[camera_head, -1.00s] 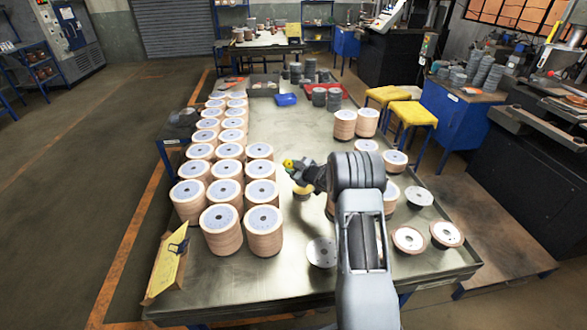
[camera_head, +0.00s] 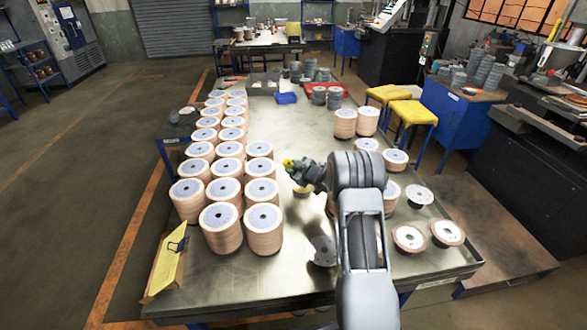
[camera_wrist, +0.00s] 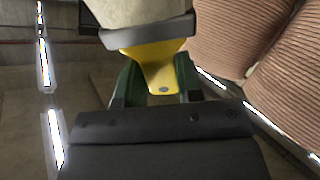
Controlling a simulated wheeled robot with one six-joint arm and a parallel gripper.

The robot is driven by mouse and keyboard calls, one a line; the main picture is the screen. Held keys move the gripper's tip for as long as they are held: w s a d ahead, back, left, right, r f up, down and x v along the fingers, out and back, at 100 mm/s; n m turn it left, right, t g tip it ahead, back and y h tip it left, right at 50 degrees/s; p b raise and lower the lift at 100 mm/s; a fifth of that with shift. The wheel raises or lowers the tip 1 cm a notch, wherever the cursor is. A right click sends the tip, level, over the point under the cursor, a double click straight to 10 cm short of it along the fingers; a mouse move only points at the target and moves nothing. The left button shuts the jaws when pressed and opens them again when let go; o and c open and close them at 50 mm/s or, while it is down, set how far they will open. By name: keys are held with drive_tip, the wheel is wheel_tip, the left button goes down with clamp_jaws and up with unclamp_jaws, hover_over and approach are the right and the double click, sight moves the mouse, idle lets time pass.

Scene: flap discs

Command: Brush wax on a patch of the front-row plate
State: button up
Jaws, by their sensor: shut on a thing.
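My gripper (camera_wrist: 160,88) is shut on the yellow handle of a brush (camera_wrist: 161,68) in the wrist view. Its green fingers lie on both sides of the handle. A grey band and a pale, wide head show at the top edge; the brush's far end is cut off. A grey plate (camera_head: 322,250) lies on the near part of the table, left of my forearm, partly covered by it. Two brown-rimmed plates (camera_head: 409,237) (camera_head: 447,233) lie at the right front. A small tan object (camera_head: 303,190) shows beneath my wrist; I cannot tell what it is.
Stacks of tan discs (camera_head: 221,226) fill the table's left side, and more stacks (camera_head: 345,122) stand at the right. Another grey plate (camera_head: 419,195) lies near the right edge. A yellow sign (camera_head: 167,268) stands at the left front corner. The table's (camera_head: 290,125) middle is clear.

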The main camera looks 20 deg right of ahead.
drive_tip(key=shift+s+f+b, duration=0.1)
drive_tip(key=shift+f+b, duration=0.45)
drive_tip(key=shift+f, duration=0.05)
idle(1.5)
drive_tip(key=shift+r, duration=0.1)
drive_tip(key=shift+r+p, duration=2.4)
drive_tip(key=shift+r, duration=1.15)
